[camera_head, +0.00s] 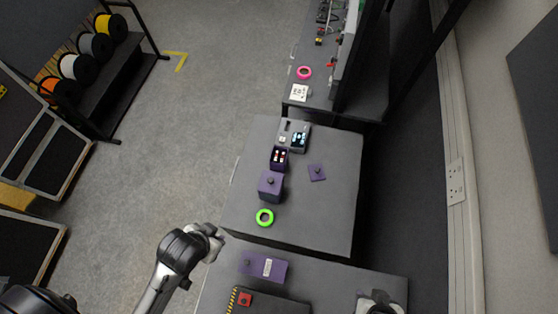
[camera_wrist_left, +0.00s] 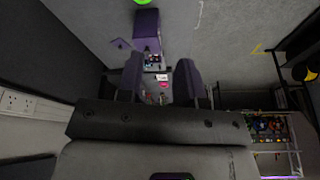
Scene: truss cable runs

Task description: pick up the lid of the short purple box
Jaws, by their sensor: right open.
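An open purple box (camera_head: 279,158) with small things inside stands on the far grey table. A taller closed purple box (camera_head: 271,185) with a knobbed lid stands just in front of it. A flat square purple lid (camera_head: 317,172) with a dark knob lies on the table to their right. In the left wrist view, the lid (camera_wrist_left: 120,43) and closed box (camera_wrist_left: 147,22) lie beyond my left gripper (camera_wrist_left: 159,66), which has its fingers apart and nothing between them. My right gripper (camera_head: 378,303) is open at the bottom edge, far from the lid and partly cut off.
A green ring (camera_head: 265,217) lies near the far table's front edge. A grey device (camera_head: 294,134) stands at its back. On the near table are a long purple box (camera_head: 263,266) with a white label and a dark case with a red button (camera_head: 245,300). The far table's right side is clear.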

